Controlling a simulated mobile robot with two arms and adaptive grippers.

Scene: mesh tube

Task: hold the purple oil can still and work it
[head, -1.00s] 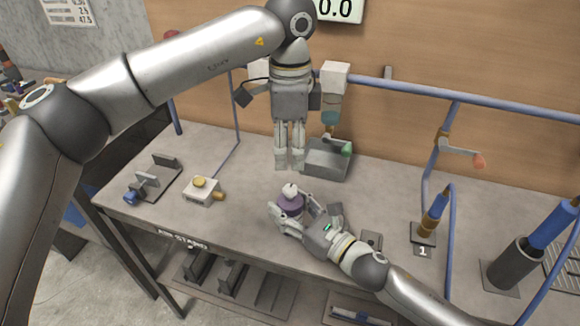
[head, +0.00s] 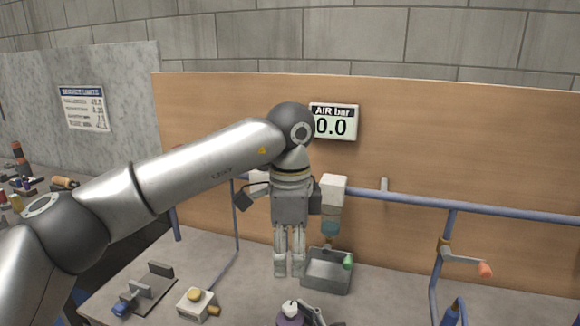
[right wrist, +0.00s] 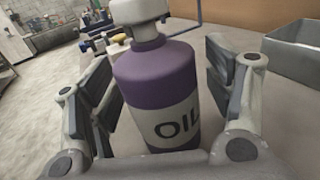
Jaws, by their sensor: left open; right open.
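The purple oil can (right wrist: 158,78) stands upright with a white label and a pale top in the right wrist view. In the head view only the upper part of the can (head: 290,319) shows at the bottom edge. My right gripper (right wrist: 162,82) is open, with one finger on each side of the can; a gap shows at the right finger. Part of my right gripper also shows in the head view (head: 317,313). My left gripper (head: 289,274) is open and empty. It points down behind the can, just left of the grey tray (head: 327,283).
A yellow-button box (head: 198,304) and a clamp-like fixture (head: 148,286) are on the bench at left. A blue pipe (head: 410,203) runs along the wooden panel, with an orange-handled lever (head: 470,261) at right. The air display (head: 333,124) reads 0.0.

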